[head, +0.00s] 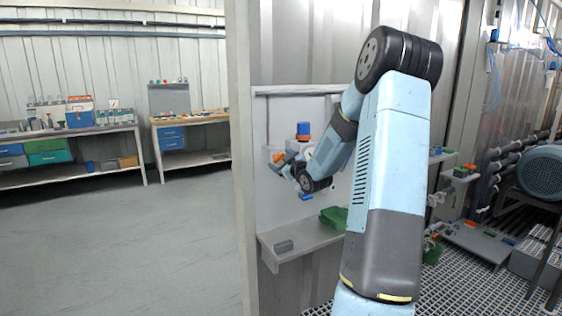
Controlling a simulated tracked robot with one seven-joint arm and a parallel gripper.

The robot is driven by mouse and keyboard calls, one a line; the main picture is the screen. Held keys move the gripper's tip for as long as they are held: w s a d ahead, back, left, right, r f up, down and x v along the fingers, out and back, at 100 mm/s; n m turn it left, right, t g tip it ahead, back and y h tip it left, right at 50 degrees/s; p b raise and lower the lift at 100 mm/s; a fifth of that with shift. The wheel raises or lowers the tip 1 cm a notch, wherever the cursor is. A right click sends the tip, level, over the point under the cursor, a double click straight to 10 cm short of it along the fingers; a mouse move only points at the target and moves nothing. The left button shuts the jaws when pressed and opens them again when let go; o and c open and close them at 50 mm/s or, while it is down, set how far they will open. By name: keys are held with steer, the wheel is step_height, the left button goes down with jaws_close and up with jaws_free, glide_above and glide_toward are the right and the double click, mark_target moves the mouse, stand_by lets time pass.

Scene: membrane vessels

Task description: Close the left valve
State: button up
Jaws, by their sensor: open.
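A pale panel (266,201) on the wall ahead carries small fittings, partly hidden by my arm. A small orange part (277,157) shows at the left of these fittings, close to my gripper; it may belong to the left valve, but it is too small to tell. A blue and orange device (303,131) stands higher on the panel. My gripper (277,166) is in front of the panel's left part, beside the orange part. It is open; I cannot tell whether it touches anything. A small blue part (306,197) shows below my wrist.
A grey shelf (300,243) below the panel holds a green bin (334,217) and a small grey block (284,246). A wall edge (240,150) stands just left of the panel. Workbenches (75,133) stand far left beyond open floor. A blue motor (543,172) is at right.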

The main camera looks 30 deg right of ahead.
steer(key=shift+w, duration=0.55)
steer(key=shift+c, duration=0.5)
steer(key=c, duration=0.9)
steer(key=shift+a, duration=0.1)
steer(key=shift+c, duration=0.2)
steer(key=shift+m, duration=3.2)
steer(key=o, duration=1)
